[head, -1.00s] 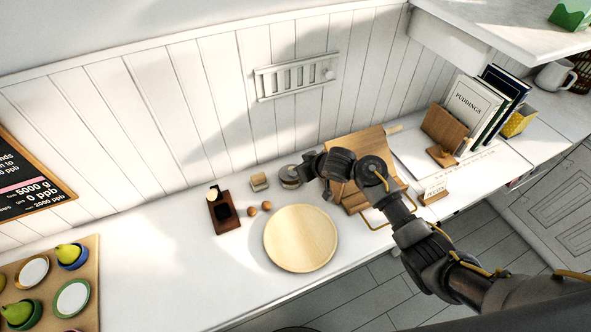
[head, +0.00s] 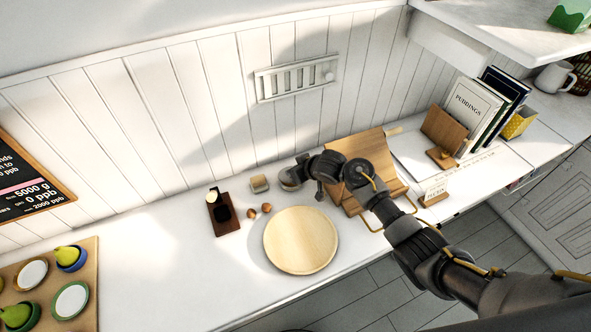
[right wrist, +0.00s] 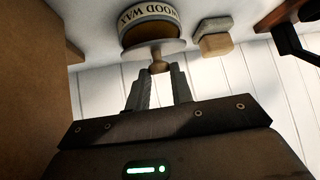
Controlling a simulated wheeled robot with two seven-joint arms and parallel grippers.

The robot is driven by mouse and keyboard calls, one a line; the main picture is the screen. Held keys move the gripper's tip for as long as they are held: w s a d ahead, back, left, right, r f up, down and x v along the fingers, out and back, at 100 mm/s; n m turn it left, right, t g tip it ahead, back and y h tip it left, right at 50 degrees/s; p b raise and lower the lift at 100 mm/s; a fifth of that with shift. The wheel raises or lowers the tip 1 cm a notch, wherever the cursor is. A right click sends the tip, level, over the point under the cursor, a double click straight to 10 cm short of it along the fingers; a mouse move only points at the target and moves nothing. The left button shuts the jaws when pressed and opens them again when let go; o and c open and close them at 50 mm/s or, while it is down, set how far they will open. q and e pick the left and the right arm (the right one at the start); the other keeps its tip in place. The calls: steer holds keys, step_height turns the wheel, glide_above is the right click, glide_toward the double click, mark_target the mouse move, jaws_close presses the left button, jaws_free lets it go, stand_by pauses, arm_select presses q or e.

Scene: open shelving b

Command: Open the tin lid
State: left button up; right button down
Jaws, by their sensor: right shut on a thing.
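The tin (right wrist: 150,14), with a "WOOD WAX" label, stands on the counter near the wall. In the head view the tin (head: 289,184) is partly hidden by my right gripper (head: 299,179). In the right wrist view the grey lid (right wrist: 153,46) looks tilted against the tin, with a brown area showing between them; how far it stands open is hard to tell. My right gripper (right wrist: 158,80) is shut on the lid's small wooden knob (right wrist: 158,66). My left gripper is not in view.
A round board (head: 300,240) lies in front. A wooden book stand (head: 362,160) is close on the right. The counter's left middle is clear.

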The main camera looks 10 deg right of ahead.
steer(key=shift+w+r+p, duration=0.2)
steer(key=shift+r+p, duration=0.25)
steer(key=shift+p, duration=0.3)
steer(key=shift+w+a+r+g+h+p, duration=0.15)
steer(key=shift+w+r+g+h+p, duration=0.25)
steer(key=shift+g+p, duration=0.55)
steer(key=shift+w+a+r+p, duration=0.1)
steer(key=shift+w+r+p, duration=0.1)
steer(key=shift+p, duration=0.4)
steer(key=shift+w+a+g, duration=0.1)
steer(key=shift+w+g, duration=0.15)
steer(key=shift+g, duration=0.2)
steer(key=shift+w+a+g, duration=0.1)
steer(key=shift+w+g, duration=0.15)
steer(key=shift+g, duration=0.15)
steer(key=w+g+b, duration=0.1)
steer(key=b, duration=0.2)
steer(key=g+h+b, duration=0.1)
steer(key=b, duration=0.2)
steer(key=shift+w+a+r+m, duration=0.1)
steer(key=shift+w+a+m, duration=0.15)
steer(key=shift+w+m, duration=0.15)
steer(key=shift+w+a+r+g+b, duration=0.1)
steer(key=shift+r+g+b, duration=0.25)
steer(key=shift+b, duration=0.55)
